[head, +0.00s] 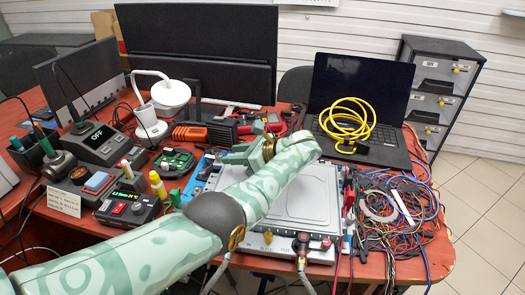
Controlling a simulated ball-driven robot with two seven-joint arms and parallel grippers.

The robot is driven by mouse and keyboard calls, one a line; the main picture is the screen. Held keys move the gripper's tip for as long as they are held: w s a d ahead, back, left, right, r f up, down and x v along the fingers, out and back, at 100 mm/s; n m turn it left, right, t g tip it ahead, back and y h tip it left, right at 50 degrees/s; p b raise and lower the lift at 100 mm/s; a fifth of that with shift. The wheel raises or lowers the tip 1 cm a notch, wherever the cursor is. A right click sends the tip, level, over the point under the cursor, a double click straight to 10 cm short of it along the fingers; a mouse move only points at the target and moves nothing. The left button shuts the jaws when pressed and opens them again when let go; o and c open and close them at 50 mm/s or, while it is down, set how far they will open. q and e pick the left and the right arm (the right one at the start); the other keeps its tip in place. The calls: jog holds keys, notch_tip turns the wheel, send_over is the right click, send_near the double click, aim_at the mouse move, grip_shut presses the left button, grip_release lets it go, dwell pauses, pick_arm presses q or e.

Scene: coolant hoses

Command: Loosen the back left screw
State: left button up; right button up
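A flat silver unit (314,197) with a pale top plate lies on the table in the middle of the head view. Knobs and hose fittings (303,243) sit along its front edge. My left arm reaches across the unit from the lower left. My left gripper (238,156) is over the unit's back left area, partly behind my own arm. I cannot tell whether its fingers are open or shut, or whether they touch anything. The back left screw is hidden or too small to make out. My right gripper is not in view.
A laptop (358,95) with a coiled yellow cable (346,122) stands behind the unit. Tangled wires (395,215) fill the right side. A soldering station (97,145), a green circuit board (174,162) and a white lamp (171,93) crowd the left.

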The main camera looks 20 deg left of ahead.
pick_arm(q)
jog(key=b+v, duration=0.1)
jog(key=v, duration=0.8)
jog(key=shift+d+b, duration=0.4)
jog(key=shift+v, duration=1.15)
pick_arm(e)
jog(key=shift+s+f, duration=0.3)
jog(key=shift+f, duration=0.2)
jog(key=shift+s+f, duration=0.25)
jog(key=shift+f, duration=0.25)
